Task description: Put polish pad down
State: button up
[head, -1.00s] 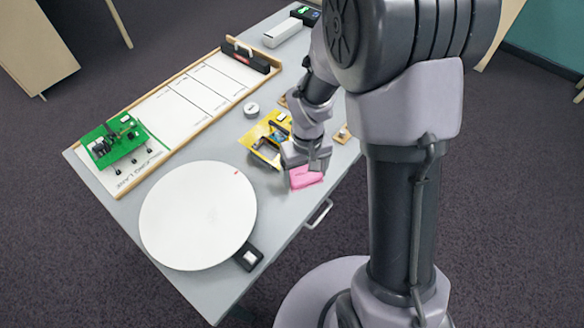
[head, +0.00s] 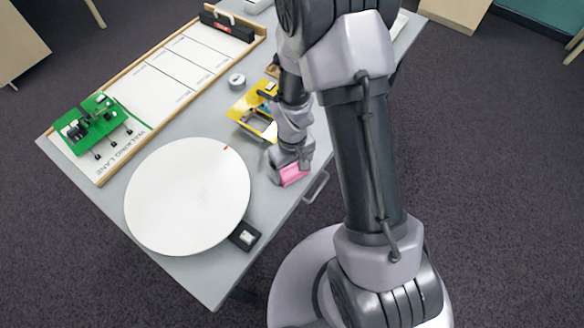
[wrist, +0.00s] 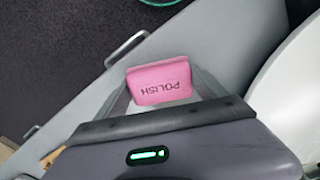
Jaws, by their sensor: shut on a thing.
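The polish pad (head: 293,173) is a pink block near the front edge of the grey table (head: 262,219), to the right of the round white disc. In the wrist view the pad (wrist: 160,82) shows the word POLISH and sits between the two fingers. My gripper (wrist: 163,92) is shut on the pad. In the head view my gripper (head: 290,165) is over the table and partly hides the pad. I cannot tell whether the pad touches the tabletop.
A large round white disc (head: 187,195) with a black box (head: 245,236) lies left of the pad. A yellow frame (head: 250,110) is behind my gripper. A green circuit board (head: 92,122) stands on the white lane board (head: 150,90). A handle (head: 316,187) juts from the table edge.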

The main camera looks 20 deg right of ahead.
jog(key=shift+f, duration=0.25)
jog(key=o, duration=1.3)
jog(key=shift+s, duration=0.2)
jog(key=shift+c, duration=0.2)
notch_tip(320, 180, up, 12)
jog(key=r+p, duration=0.1)
jog(key=p, duration=0.5)
notch_tip(320, 180, up, 12)
jog(key=m+t, duration=0.2)
send_over(292, 168)
jog(key=s, duration=0.1)
jog(key=s+a+r+m+t+y, duration=0.1)
jog(key=s+a+r+m+t, duration=0.1)
jog(key=s+r, duration=0.4)
jog(key=s+a+r+m+t+y, duration=0.1)
jog(key=s+a+r+m, duration=0.1)
jog(key=s+r, duration=0.4)
jog(key=shift+r+m+t, duration=0.4)
jog(key=shift+r+m, duration=0.1)
jog(key=shift+r, duration=0.35)
jog(key=shift+f, duration=0.1)
